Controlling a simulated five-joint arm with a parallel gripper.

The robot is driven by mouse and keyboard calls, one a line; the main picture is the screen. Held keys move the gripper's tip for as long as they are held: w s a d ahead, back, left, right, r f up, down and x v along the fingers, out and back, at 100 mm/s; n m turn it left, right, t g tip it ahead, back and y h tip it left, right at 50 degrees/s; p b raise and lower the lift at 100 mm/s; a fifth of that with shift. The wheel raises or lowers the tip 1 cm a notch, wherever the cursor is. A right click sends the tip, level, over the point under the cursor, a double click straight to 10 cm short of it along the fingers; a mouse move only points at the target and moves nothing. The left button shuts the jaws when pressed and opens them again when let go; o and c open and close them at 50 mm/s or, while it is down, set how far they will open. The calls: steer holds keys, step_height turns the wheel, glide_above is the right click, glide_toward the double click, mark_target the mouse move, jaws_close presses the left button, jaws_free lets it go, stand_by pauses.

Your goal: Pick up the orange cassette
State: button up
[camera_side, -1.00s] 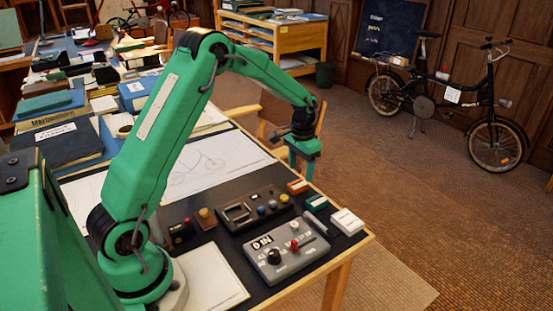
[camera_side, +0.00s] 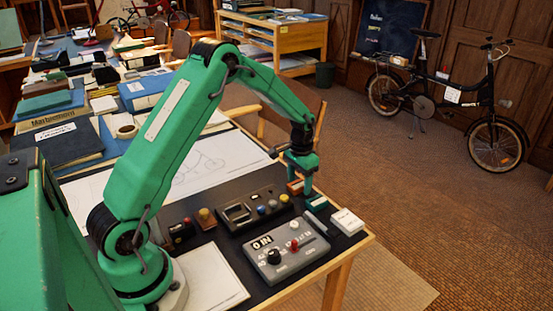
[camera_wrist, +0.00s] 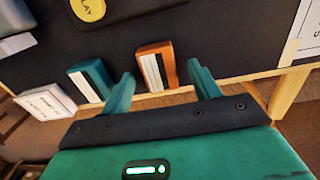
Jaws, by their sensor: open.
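The orange cassette (camera_wrist: 157,66) lies on the dark mat near the table's edge in the wrist view, with a white label on its face. My gripper (camera_wrist: 163,85) is open, and its two green fingers point toward the cassette, which shows in the gap between them. In the side view my gripper (camera_side: 302,180) is low over the table's right edge. The cassette (camera_side: 295,187) is partly hidden there by my gripper. I cannot tell whether the fingers touch it.
A grey control box (camera_side: 286,249) and a dark box with knobs (camera_side: 254,209) stand nearby. The wooden table edge (camera_wrist: 180,96) is close.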

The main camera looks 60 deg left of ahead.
mark_target(299, 183)
steer(key=c, duration=1.1)
steer(key=shift+r, duration=0.1)
steer(key=shift+r, duration=0.8)
step_height(299, 183, up, 2)
steer(key=shift+r, duration=0.2)
steer(key=s+d+r, duration=0.1)
steer(key=d+r, duration=0.1)
steer(key=d, duration=0.1)
steer(key=s+d+r, duration=0.1)
steer(key=d+r, duration=0.1)
steer(key=d, duration=0.2)
steer(key=s+d+r, duration=0.1)
steer(key=d+r, duration=0.2)
steer(key=d, duration=0.1)
steer(key=shift+s+d, duration=0.1)
steer(key=shift+s, duration=0.15)
steer(key=shift+f, duration=0.1)
